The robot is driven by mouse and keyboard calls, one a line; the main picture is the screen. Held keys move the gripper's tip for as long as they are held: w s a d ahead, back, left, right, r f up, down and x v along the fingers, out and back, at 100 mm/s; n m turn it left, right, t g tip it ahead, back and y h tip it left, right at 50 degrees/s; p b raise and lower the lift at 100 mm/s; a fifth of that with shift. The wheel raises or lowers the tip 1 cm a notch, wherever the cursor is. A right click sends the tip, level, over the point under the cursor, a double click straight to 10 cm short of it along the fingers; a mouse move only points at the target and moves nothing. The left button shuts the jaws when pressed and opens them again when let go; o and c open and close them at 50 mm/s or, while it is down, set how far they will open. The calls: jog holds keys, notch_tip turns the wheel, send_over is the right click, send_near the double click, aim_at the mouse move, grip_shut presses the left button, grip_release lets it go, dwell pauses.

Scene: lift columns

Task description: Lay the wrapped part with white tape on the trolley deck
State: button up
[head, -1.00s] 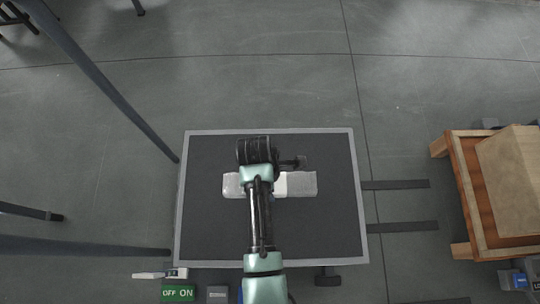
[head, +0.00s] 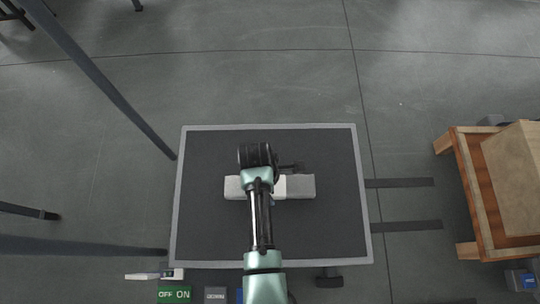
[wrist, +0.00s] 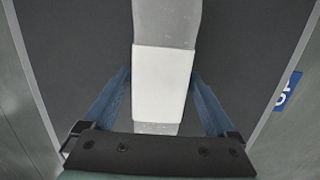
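The wrapped part (head: 300,187) is a long grey bar with a white tape band around its middle. It lies crosswise below my gripper in the head view. The tape band (wrist: 162,85) fills the middle of the wrist view. My gripper's (wrist: 162,72) two blue fingers stand against the band's two sides, and the gripper looks shut on it. The arm hides part of the bar in the head view. The dark deck (head: 320,235) with its light grey rim is under the bar. I cannot tell whether the bar touches the deck.
A wooden trestle (head: 468,190) with a tan box (head: 515,180) stands at the right. Two dark flat bars (head: 400,183) reach out from the deck's right side. Dark poles (head: 105,85) slant in at the left. A green OFF/ON label (head: 174,295) shows at the front.

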jog(key=shift+o, duration=0.2)
notch_tip(320, 180, up, 12)
jog(key=a+p, duration=0.1)
jog(key=p, duration=0.5)
jog(key=shift+a, duration=0.25)
jog(key=shift+r, duration=0.1)
